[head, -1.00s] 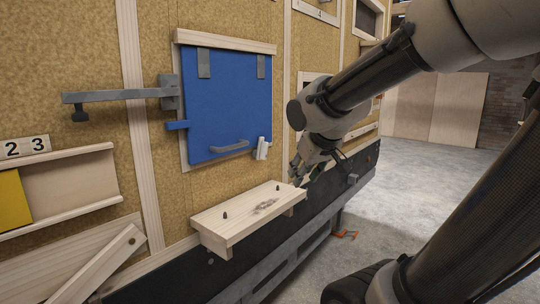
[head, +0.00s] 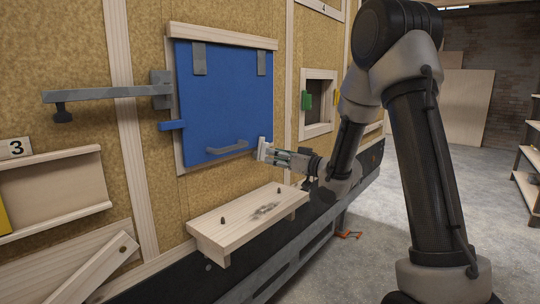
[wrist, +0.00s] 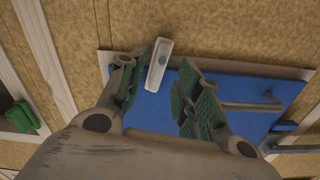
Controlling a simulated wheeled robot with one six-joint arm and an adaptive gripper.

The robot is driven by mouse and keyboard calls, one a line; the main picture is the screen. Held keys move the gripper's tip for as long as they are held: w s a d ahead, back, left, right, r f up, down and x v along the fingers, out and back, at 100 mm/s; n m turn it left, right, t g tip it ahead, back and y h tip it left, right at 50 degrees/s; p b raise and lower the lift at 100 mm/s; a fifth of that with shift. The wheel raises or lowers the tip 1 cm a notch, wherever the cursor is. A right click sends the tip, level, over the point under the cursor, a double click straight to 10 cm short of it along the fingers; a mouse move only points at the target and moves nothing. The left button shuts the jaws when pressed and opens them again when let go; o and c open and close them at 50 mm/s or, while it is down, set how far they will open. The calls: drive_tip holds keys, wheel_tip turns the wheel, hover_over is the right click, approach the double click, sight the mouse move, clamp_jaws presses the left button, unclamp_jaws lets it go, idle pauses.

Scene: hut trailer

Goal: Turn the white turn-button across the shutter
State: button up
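The white turn-button (head: 262,148) is on the wall at the lower right edge of the blue shutter (head: 222,98). It stands roughly upright in the head view. In the wrist view the turn-button (wrist: 158,66) is tilted, with its lower end overlapping the edge of the shutter (wrist: 160,113); I cannot tell whether it truly lies across. My gripper (head: 268,153) is right at the turn-button. In the wrist view my gripper (wrist: 157,76) is open, its green-padded fingers on either side of the button, with gaps visible. The shutter hangs flat in its frame.
A wooden shelf (head: 235,223) with two small pegs juts out below the shutter. A grey handle (head: 228,146) sits on the shutter. A grey bar (head: 105,94) sticks out at left. A small opening with a green piece (head: 307,100) is at right.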

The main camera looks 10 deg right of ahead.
sight(264, 149)
drive_tip(key=shift+x, duration=2.35)
clamp_jaws()
drive_tip(key=shift+n, duration=1.3)
unclamp_jaws()
drive_tip(key=shift+s, duration=0.1)
